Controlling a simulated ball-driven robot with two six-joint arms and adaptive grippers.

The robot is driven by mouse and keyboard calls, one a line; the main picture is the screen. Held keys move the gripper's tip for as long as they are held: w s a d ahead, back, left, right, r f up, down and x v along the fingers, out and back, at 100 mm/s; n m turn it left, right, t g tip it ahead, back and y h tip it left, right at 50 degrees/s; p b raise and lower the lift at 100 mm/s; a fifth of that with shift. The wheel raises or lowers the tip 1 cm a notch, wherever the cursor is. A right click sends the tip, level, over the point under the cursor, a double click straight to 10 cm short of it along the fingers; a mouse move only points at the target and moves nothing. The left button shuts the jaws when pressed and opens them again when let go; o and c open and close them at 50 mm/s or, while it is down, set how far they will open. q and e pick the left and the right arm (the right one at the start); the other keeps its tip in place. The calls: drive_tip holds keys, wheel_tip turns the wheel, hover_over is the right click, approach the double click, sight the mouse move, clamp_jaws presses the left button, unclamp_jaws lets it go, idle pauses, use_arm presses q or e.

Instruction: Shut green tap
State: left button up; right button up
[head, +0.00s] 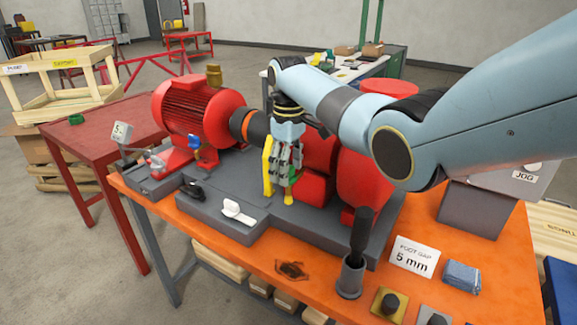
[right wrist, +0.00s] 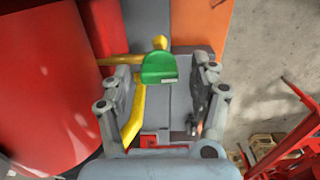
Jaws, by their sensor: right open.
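The green tap (right wrist: 160,68) shows in the right wrist view as a flat green handle beside a yellow pipe (right wrist: 134,115). My right gripper (right wrist: 165,82) is open, with one finger on each side of the green handle and a visible gap to both. In the head view my right gripper (head: 284,172) points down in front of the red pump, next to the yellow pipe (head: 267,168). There it hides most of the tap. I cannot tell whether the fingertips are level with the handle. My left gripper is not in view.
A red motor (head: 190,106) and a red pump body (head: 362,185) stand close by on the grey skid base. A white lever (head: 236,210) lies in front. A black-handled tool stands in a grey cup (head: 351,276). The orange bench (head: 330,300) is partly clear at the front.

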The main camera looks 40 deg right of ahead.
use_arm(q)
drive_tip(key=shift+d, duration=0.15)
use_arm(e)
drive_tip(key=c, duration=1.2)
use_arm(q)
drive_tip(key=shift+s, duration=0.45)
use_arm(e)
drive_tip(key=shift+o, duration=0.2)
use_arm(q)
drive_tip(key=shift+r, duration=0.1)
